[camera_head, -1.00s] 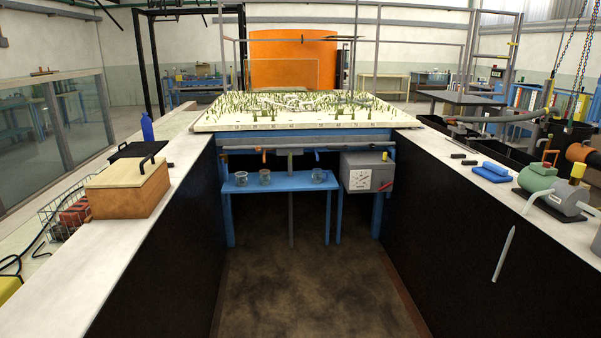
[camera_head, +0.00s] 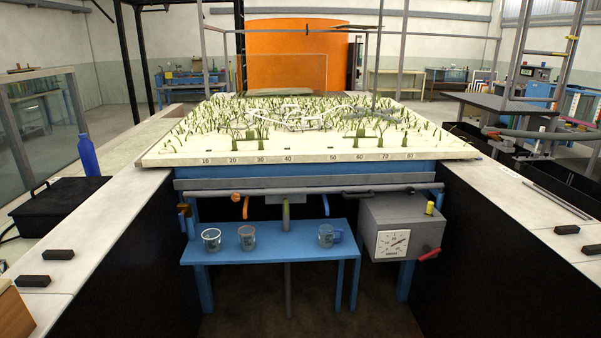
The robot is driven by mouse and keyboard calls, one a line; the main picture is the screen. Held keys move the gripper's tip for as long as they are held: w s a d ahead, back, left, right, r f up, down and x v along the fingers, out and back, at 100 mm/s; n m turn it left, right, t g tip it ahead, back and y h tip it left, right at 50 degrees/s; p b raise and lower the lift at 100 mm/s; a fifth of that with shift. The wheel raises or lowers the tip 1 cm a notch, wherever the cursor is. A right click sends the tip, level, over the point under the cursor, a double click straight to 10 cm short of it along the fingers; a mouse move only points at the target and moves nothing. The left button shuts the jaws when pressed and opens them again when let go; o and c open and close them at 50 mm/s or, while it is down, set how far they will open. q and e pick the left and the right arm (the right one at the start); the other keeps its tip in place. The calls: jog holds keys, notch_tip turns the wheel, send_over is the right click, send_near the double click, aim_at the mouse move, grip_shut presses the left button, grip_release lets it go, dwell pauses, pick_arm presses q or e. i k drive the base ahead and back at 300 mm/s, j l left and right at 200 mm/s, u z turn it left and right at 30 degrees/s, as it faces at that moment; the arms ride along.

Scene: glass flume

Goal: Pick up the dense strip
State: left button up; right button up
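A pale board (camera_head: 300,158) covered with many small green plant stems lies on a blue frame ahead of me. Numbers from 10 to 80 run along its front edge. Near that edge stand two small green plant rows, one left of the middle (camera_head: 249,134) and one right of the middle (camera_head: 363,141). I cannot tell which, if either, is the dense strip. Neither of my grippers is in view.
Below the board, a blue shelf (camera_head: 275,246) holds glass cups, beside a grey gauge box (camera_head: 402,228). Pale counters flank a gap. Left are a black box (camera_head: 62,205) and a blue bottle (camera_head: 88,155); dark blocks (camera_head: 567,229) lie right.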

aim_at(250, 134)
jog(key=i, duration=0.75)
jog(key=i+j+z, duration=0.15)
jog(key=i, duration=1.35)
jog(key=z, duration=0.05)
